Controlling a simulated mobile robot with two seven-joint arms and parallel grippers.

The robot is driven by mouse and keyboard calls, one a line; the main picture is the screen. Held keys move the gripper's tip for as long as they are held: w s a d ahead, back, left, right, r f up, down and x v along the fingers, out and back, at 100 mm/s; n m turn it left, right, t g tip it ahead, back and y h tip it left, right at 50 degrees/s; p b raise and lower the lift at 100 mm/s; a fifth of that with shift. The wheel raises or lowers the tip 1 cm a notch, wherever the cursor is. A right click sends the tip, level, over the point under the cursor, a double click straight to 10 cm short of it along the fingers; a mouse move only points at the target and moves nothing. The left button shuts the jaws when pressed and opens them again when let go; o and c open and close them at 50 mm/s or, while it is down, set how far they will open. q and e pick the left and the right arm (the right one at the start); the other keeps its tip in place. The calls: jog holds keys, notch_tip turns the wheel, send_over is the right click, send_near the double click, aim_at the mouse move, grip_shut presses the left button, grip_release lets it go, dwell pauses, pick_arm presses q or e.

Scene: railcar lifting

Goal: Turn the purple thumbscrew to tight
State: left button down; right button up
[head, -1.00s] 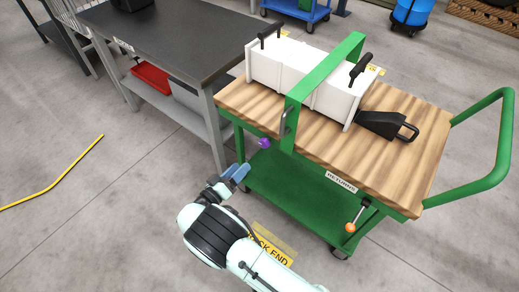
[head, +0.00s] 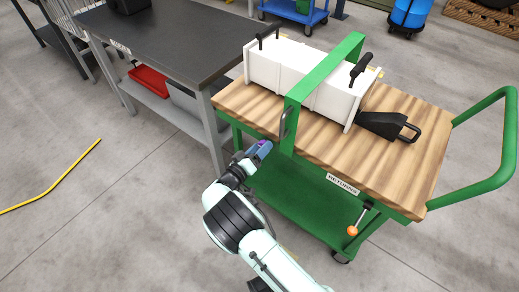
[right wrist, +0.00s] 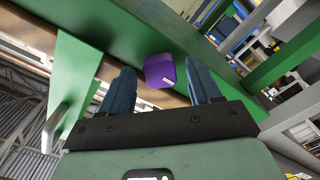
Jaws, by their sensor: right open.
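The purple thumbscrew (right wrist: 160,71) sits under the green clamp frame at the near side of the cart. In the right wrist view it lies between the two blue fingers, with a gap on the left and almost none on the right. My right gripper (head: 259,151) is open around or just in front of it; I cannot tell whether a finger touches. In the head view the fingers hide most of the thumbscrew. The green frame (head: 334,69) spans a white box (head: 325,85) on the cart's wooden top (head: 345,155). My left gripper is not in view.
The green cart has a lower shelf (head: 290,200), a push handle (head: 485,195) on the right and an orange-ended lever (head: 352,230) at its near corner. A black handled block (head: 385,125) lies on top. A grey workbench (head: 165,45) stands left.

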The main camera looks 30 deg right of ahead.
jog(key=c, duration=1.1)
jog(key=shift+o, duration=0.2)
jog(key=shift+m, duration=0.3)
jog(key=m, duration=0.3)
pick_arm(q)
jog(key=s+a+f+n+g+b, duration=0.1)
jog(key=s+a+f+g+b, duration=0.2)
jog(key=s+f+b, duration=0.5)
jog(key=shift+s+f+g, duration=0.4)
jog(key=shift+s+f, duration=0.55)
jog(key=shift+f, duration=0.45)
pick_arm(e)
jog(key=shift+a+m, duration=0.1)
jog(key=shift+m, duration=15)
